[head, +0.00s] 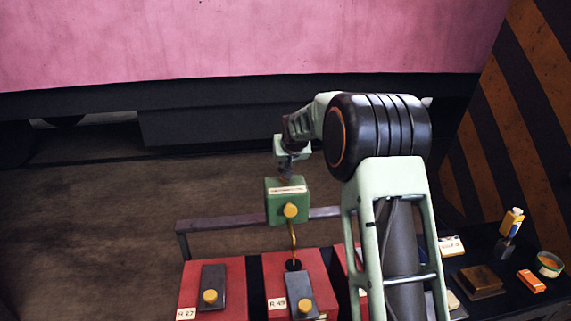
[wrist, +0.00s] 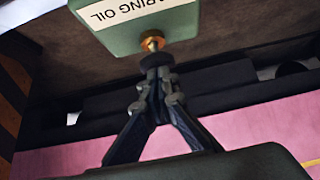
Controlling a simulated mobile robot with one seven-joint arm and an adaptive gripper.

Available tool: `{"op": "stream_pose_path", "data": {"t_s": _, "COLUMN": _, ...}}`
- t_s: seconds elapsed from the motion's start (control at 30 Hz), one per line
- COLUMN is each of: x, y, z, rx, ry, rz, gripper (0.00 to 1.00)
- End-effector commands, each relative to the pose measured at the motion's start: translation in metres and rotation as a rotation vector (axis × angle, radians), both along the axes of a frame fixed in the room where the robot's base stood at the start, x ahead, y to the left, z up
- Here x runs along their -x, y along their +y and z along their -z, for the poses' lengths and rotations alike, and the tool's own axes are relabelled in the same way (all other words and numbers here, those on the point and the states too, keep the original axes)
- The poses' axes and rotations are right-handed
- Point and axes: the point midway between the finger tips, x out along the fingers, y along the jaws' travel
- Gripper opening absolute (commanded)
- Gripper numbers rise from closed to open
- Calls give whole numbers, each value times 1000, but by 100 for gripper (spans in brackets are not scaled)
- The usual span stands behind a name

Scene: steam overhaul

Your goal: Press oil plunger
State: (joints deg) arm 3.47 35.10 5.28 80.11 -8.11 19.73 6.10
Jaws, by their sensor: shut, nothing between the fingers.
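The green oil box (head: 286,188) has a pale label and a round yellow cap on its front. A thin brass pipe (head: 294,236) curves down from it to a dark opening on a red block. In the wrist view, the green box (wrist: 150,32) shows part of a label ending "ARING OIL". A plunger with a brass stem (wrist: 152,40) and a dark round head sticks out of it. My gripper (wrist: 158,82) is shut and empty, its fingertips at the plunger head; touching or just short, I cannot tell. In the head view my gripper (head: 287,166) is just above the green box.
Red blocks (head: 240,276) with dark plates and yellow knobs stand below, with a rail (head: 225,223) behind them.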

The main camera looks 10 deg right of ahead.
Motion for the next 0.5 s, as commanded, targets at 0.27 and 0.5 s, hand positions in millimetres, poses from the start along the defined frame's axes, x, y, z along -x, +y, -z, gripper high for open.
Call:
{"op": "stream_pose_path", "data": {"t_s": 0.27, "x": 2, "y": 0, "z": 24, "rx": 1, "ry": 10, "rz": -1, "gripper": 0}}
{"op": "stream_pose_path", "data": {"t_s": 0.5, "x": 3, "y": 0, "z": 24, "rx": 1, "ry": 14, "rz": -1, "gripper": 0}}
